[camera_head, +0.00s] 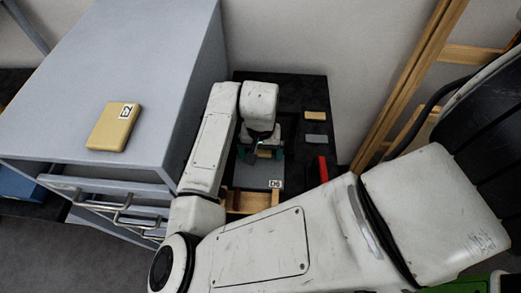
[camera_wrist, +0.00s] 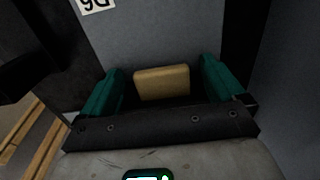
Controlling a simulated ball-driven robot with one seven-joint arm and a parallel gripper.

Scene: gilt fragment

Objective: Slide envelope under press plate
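My gripper (camera_head: 263,152) is over a dark table, with its teal fingers pointing down. In the wrist view my gripper (camera_wrist: 162,66) has its fingers apart, with a small tan block (camera_wrist: 162,82) between them and a narrow gap on each side. The tan block also shows in the head view (camera_head: 264,154). A flat grey plate (camera_head: 256,175) with a white label lies by the fingers; it fills the wrist view's upper middle (camera_wrist: 155,35). I cannot tell whether this is the press plate. Nothing is clearly an envelope.
A grey cabinet (camera_head: 130,60) with metal handles stands left and bears a yellow labelled box (camera_head: 113,127). On the dark table (camera_head: 290,90) lie a tan block (camera_head: 316,115), a grey block (camera_head: 316,141) and a red piece (camera_head: 322,170). A wooden frame (camera_head: 405,85) leans at right.

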